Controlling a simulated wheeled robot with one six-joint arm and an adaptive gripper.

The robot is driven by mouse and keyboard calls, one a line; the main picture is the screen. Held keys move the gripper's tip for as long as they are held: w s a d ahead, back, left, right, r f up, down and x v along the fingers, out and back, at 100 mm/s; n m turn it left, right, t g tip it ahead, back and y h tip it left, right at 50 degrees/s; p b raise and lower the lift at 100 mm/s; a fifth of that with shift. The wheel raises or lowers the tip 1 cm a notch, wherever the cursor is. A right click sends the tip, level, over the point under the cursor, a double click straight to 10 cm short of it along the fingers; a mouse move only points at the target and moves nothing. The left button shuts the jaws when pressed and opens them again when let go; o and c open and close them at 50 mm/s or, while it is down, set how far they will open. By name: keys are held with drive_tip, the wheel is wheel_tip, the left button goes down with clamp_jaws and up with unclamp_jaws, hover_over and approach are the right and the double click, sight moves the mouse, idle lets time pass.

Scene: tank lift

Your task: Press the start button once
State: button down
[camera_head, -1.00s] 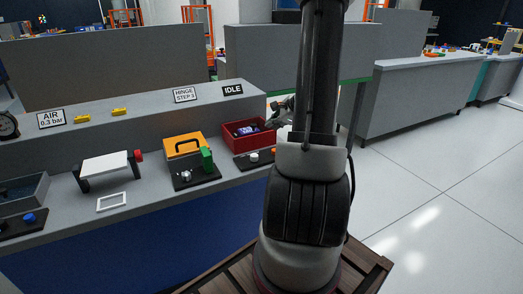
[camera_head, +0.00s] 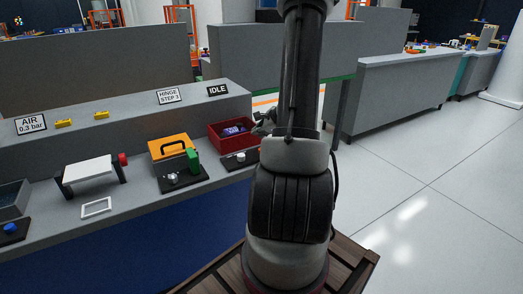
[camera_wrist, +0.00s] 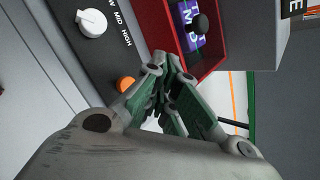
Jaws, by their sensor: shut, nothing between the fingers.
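The orange button (camera_wrist: 125,84) shows in the wrist view on a dark panel (camera_wrist: 72,38), beside a white knob (camera_wrist: 91,23) marked MID and HIGH. I take it for the start button, though no start label is readable. My gripper (camera_wrist: 166,98) is shut and empty, its fingers just right of the button in the picture. I cannot tell whether they touch it or how high they are. In the head view the panel (camera_head: 228,166) and its knob (camera_head: 241,156) show, but my arm hides the button.
A red bin (camera_head: 222,143) with a purple item (camera_head: 235,130) stands close behind the panel; its wall (camera_wrist: 152,25) is near my fingers. Left are an orange case (camera_head: 163,145) and another panel with a green block (camera_head: 193,162). Floor right of my arm is clear.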

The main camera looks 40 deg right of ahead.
drive_tip(key=shift+f, duration=1.85)
drive_tip(key=shift+f, duration=0.1)
drive_tip(key=shift+f, duration=0.3)
drive_tip(key=shift+f, duration=0.4)
idle(0.6)
drive_tip(key=shift+r, duration=0.85)
drive_tip(key=shift+r, duration=2.5)
